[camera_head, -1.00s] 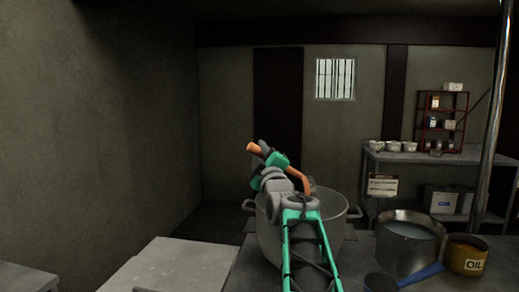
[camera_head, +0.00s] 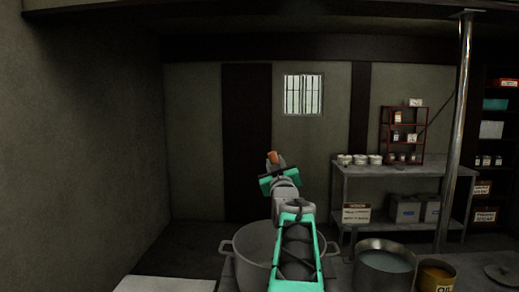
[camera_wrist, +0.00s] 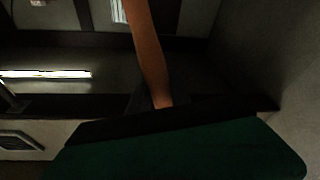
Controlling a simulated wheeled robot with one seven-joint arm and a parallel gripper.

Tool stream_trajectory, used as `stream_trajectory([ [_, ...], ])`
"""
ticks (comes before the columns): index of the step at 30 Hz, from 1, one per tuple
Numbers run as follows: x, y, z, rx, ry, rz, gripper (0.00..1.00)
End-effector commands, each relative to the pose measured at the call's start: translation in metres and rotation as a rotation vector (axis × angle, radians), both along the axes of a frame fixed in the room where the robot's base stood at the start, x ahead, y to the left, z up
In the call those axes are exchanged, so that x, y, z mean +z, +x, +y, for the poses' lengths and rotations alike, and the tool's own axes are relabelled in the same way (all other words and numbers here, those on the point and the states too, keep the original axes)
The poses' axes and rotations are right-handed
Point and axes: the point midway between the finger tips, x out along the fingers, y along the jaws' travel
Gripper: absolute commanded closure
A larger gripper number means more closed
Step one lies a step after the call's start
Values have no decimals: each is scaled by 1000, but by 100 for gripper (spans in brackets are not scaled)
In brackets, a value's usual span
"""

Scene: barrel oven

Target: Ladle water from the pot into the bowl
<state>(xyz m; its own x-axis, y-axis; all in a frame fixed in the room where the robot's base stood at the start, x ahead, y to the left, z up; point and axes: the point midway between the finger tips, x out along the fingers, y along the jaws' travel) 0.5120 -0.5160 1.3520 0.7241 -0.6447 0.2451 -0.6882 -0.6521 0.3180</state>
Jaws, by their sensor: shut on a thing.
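A large grey pot (camera_head: 248,243) with two side handles stands low in the head view, partly hidden behind my arm. A metal vessel (camera_head: 385,262) with pale bluish liquid stands to its right; I cannot tell whether it counts as the bowl. My gripper (camera_head: 274,176) is above and behind the grey pot's rim in the picture. It is shut on an orange-brown handle, probably the ladle's (camera_head: 272,158). The ladle handle also rises from the jaws in the wrist view (camera_wrist: 148,55). The ladle's cup is hidden or out of view.
A yellow oil can (camera_head: 436,276) stands right of the metal vessel, and a flat lid (camera_head: 503,274) lies farther right. A metal post (camera_head: 455,140) rises behind them. A metal shelf table (camera_head: 400,170) with small pots and boxes is at the back. Open air surrounds my gripper.

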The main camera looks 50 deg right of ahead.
Motion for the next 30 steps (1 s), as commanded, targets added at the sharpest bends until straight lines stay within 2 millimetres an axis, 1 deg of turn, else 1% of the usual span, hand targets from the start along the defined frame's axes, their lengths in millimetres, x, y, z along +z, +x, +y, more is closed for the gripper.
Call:
stream_trajectory([
  [1, 19, -5, -7, -2, 37, -25, 100],
  [7, 16, -24, -39, -2, 224, -134, 100],
  [8, 13, -27, -44, -2, 252, -152, 100],
  [9, -2, -33, -55, -4, 310, -187, 100],
  [12, -11, -47, -78, -4, 448, -269, 100],
  [13, -20, -50, -83, -2, 486, -290, 100],
  [15, -29, -57, -95, -2, 565, -339, 100],
  [21, -60, -71, -119, -1, 746, -446, 100],
  [24, -71, -76, -128, 1, 817, -491, 100],
  [25, -58, -75, -126, 4, 809, -489, 100],
  [27, -47, -74, -126, 5, 806, -488, 100],
  [30, -36, -74, -126, 3, 807, -485, 100],
])
